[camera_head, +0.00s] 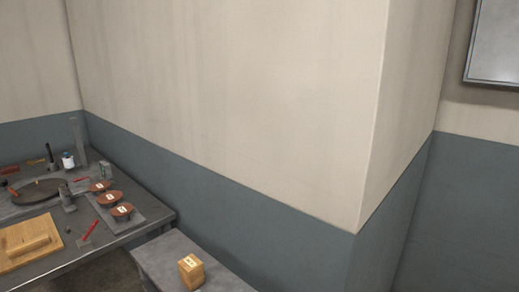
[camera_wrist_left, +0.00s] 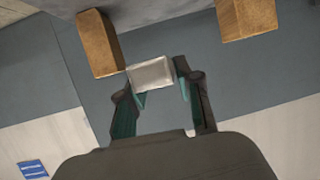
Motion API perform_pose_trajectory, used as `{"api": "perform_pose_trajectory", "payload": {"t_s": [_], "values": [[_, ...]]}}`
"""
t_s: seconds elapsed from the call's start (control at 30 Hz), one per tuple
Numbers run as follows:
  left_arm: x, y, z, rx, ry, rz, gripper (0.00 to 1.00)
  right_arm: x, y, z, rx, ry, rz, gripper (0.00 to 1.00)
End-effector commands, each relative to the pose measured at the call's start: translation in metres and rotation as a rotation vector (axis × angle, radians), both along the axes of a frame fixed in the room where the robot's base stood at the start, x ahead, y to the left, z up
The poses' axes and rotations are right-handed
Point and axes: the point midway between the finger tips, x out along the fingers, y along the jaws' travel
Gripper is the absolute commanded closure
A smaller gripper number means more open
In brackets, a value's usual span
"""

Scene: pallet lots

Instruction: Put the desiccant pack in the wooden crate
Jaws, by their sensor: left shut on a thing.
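My left gripper (camera_wrist_left: 159,82) is in the left wrist view, its two dark fingers shut on a small pale grey-white block, which I take for the desiccant pack (camera_wrist_left: 151,73). The pack is held clear of the surfaces around it. Two brown wooden blocks (camera_wrist_left: 98,43) and (camera_wrist_left: 246,17) show beyond it against a grey surface; I cannot tell whether either is part of the wooden crate. In the head view a small wooden box (camera_head: 191,273) with a pale label stands on a grey table. Neither gripper shows in the head view.
A grey workbench (camera_head: 150,218) at the left bears a wooden board (camera_head: 30,243), several round brown pieces with labels, a dark disc (camera_head: 40,192) and a white bottle (camera_head: 67,160). The grey table (camera_head: 165,252) is bare around the box. A wall corner juts out on the right.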

Motion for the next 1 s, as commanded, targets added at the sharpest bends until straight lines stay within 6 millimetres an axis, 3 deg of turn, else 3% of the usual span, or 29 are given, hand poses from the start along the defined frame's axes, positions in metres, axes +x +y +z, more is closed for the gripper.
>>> {"api": "perform_pose_trajectory", "payload": {"t_s": [0.2,0.5,0.67,1.0], "values": [[-0.033,0.002,0.008,-0.008,0.002,0.182,0.89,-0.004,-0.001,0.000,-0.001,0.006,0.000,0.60],[-0.070,0.039,0.044,-0.006,0.000,0.527,0.89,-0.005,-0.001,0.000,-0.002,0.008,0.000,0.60],[-0.078,0.050,0.053,-0.001,0.000,0.605,0.89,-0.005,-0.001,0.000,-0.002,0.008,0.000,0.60],[-0.079,0.051,0.053,-0.003,0.002,0.614,0.89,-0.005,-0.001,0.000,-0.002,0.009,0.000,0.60]]}}
